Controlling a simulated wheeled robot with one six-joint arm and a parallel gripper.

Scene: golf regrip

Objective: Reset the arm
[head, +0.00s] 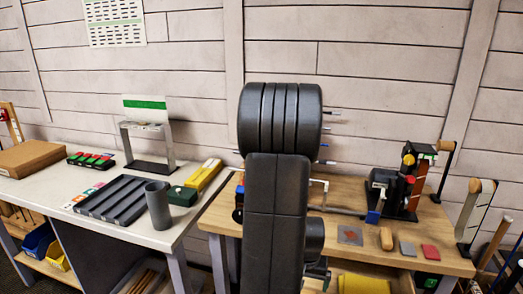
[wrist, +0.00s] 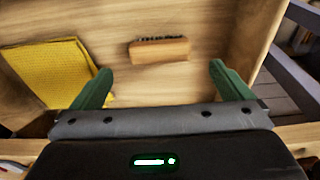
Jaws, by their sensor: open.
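My gripper (wrist: 154,80) shows in the wrist view with its two green fingers spread wide and nothing between them. It points into an open wooden drawer or tray (wrist: 110,22). A brown block, perhaps a brush (wrist: 159,50), lies in there beyond the fingertips, apart from them. A yellow cloth (wrist: 53,68) lies to the left, close to the left finger. In the head view my dark arm stands in the middle and hides part of the wooden bench (head: 345,240); my gripper is hidden there.
The wooden bench carries a black clamp device (head: 392,190), a small wooden block (head: 386,238) and grey and red pads. A yellow cloth (head: 362,284) shows below the bench top.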

